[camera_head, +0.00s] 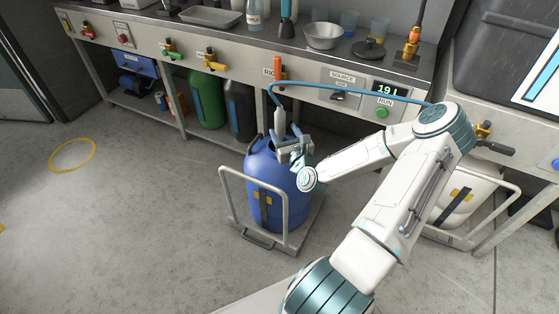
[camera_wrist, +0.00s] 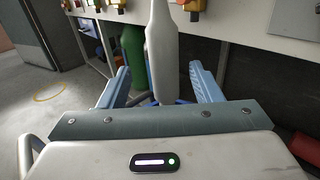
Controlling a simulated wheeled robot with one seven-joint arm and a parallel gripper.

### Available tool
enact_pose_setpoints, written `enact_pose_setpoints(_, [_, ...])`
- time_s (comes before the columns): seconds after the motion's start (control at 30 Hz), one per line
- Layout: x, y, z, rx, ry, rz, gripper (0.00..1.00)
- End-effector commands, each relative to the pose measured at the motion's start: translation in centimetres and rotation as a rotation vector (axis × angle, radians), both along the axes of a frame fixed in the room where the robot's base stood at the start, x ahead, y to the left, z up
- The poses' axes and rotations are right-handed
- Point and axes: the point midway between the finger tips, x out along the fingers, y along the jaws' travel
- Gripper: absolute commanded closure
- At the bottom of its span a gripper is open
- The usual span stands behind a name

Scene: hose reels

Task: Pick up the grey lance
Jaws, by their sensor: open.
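The grey lance (camera_head: 279,122) stands upright above the blue drum (camera_head: 265,180), with a blue hose (camera_head: 345,87) arching from its upper end to the right. My gripper (camera_head: 291,148) is open beside the lance's lower part, just above the drum's top. In the wrist view the lance (camera_wrist: 161,50) rises between the two blue fingers of my gripper (camera_wrist: 160,82), with a gap on both sides.
The drum stands on a trolley with a grey handle (camera_head: 223,195). Behind is a steel bench (camera_head: 215,35) with valves and a display (camera_head: 387,90). A green cylinder (camera_head: 206,98) and a dark cylinder (camera_head: 240,110) stand beneath it. Floor at the left is clear around a yellow ring (camera_head: 52,163).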

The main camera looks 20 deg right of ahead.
Motion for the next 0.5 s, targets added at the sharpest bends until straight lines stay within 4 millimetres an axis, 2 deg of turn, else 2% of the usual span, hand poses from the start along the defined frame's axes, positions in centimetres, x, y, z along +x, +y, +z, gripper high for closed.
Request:
enact_pose_setpoints(0.17, [1.2,-0.2,0.0,-0.002,-0.001,0.0,0.42])
enact_pose_setpoints(0.4, [4.7,-0.7,0.1,-0.002,-0.001,0.003,0.42])
enact_pose_setpoints(0.5, [5.5,-0.8,0.2,-0.002,0.0,0.002,0.42])
